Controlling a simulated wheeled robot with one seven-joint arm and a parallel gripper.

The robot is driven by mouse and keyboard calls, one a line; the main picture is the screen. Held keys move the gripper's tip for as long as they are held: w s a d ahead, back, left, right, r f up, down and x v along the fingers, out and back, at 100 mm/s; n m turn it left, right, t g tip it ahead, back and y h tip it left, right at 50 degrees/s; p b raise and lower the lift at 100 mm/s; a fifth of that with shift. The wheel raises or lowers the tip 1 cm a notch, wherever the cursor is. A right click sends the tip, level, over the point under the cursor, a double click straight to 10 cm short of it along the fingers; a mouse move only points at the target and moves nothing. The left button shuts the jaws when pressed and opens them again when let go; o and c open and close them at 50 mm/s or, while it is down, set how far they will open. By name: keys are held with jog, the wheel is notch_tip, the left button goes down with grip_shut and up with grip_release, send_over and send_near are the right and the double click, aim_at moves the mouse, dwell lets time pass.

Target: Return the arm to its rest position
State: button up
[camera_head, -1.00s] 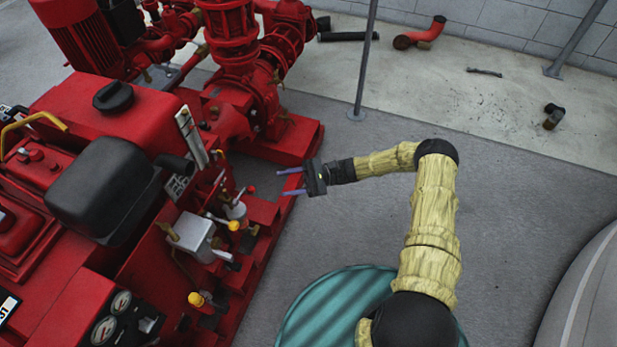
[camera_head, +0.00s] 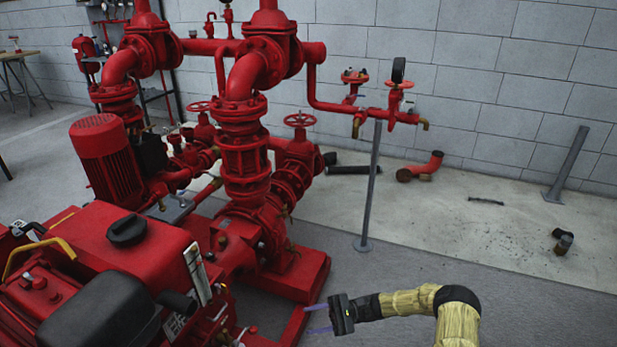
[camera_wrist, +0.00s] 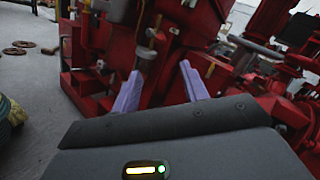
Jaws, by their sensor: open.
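My gripper (camera_head: 317,318) is low in the head view, at the end of my arm in its pale yellow cover. Its two purple fingers point left toward the red pumpset (camera_head: 250,225) and stand apart with nothing between them. In the wrist view the same two fingers (camera_wrist: 160,92) are spread, with the red pumpset (camera_wrist: 85,85) behind them. I see no contact between the fingers and the pumpset, though the exact gap is hard to judge. The lower part of my arm is outside the head view.
The red engine housing (camera_head: 95,260) fills the lower left. A grey post (camera_head: 371,190) stands on the floor beyond my gripper. An orange elbow pipe (camera_head: 422,168) and a dark fitting (camera_head: 563,242) lie near the block wall (camera_head: 480,60). Grey floor right of my arm looks clear.

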jog(key=s+d+r+n+t+h, duration=0.4)
jog(key=s+d+r+h, duration=0.2)
jog(key=s+r+h, duration=0.45)
jog(key=s+d+r+n+t+h, duration=0.4)
jog(key=s+d+r+h, duration=0.35)
jog(key=r, duration=0.55)
jog(key=w+a+r+p+v, duration=0.1)
jog(key=w+p+v, duration=0.2)
jog(key=p+v, duration=1.3)
jog(key=w+a+p+v, duration=0.1)
jog(key=w+p+v, duration=0.3)
jog(key=p+v, duration=1.2)
jog(key=shift+w+a+r+h+p, duration=0.4)
jog(key=shift+a+r+p, duration=0.15)
jog(key=shift+p, duration=0.15)
